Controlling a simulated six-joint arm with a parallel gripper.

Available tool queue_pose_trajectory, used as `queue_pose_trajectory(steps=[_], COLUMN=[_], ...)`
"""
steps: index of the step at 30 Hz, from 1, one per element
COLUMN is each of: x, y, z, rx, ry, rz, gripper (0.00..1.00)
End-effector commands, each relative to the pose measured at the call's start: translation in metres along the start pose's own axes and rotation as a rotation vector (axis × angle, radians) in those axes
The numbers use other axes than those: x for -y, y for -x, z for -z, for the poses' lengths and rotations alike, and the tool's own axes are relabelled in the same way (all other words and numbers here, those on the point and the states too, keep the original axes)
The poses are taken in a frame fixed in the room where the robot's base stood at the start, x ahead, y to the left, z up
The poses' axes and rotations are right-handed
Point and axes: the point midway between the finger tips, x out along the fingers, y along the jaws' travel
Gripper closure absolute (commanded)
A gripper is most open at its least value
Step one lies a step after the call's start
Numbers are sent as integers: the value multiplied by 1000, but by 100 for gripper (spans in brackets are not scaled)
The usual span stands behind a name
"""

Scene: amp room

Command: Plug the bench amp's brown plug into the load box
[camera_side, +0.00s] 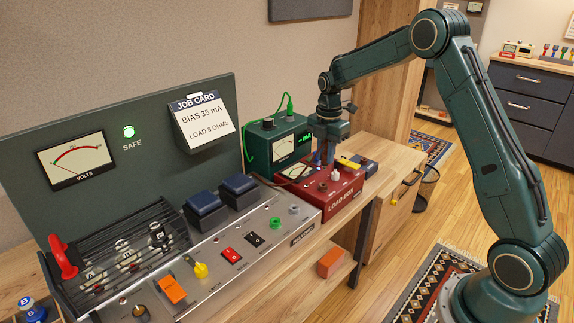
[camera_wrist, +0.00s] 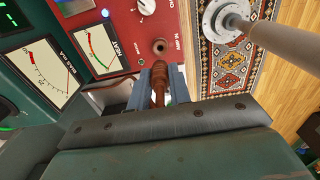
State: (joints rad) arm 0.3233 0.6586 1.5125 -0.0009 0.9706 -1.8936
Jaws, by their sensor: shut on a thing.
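My gripper (camera_side: 327,150) hangs over the red load box (camera_side: 341,196) on the bench. In the wrist view my gripper (camera_wrist: 159,84) is shut on the brown plug (camera_wrist: 158,92), which stands between the two grey-blue fingers. The load box (camera_wrist: 119,50) fills the upper middle there, with a brown round socket (camera_wrist: 159,46) near its edge. The plug's tip shows just below this socket in the picture, apart from it. The plug cannot be made out clearly in the side view. The bench amp (camera_side: 235,237) with its meter and switches lies to the left.
A green meter unit (camera_side: 281,143) with a green lead stands behind the load box. A white knob (camera_wrist: 146,7) rises from the box. The job card (camera_side: 203,121) leans on the back panel. An orange block (camera_side: 331,262) lies on the lower shelf.

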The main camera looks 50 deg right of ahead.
Motion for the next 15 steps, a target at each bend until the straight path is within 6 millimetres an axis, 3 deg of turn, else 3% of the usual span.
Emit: queue_pose_trajectory(steps=[15], x=[0], y=[-31], z=[0], rx=[0], ry=[0], rz=[0], gripper=[100])
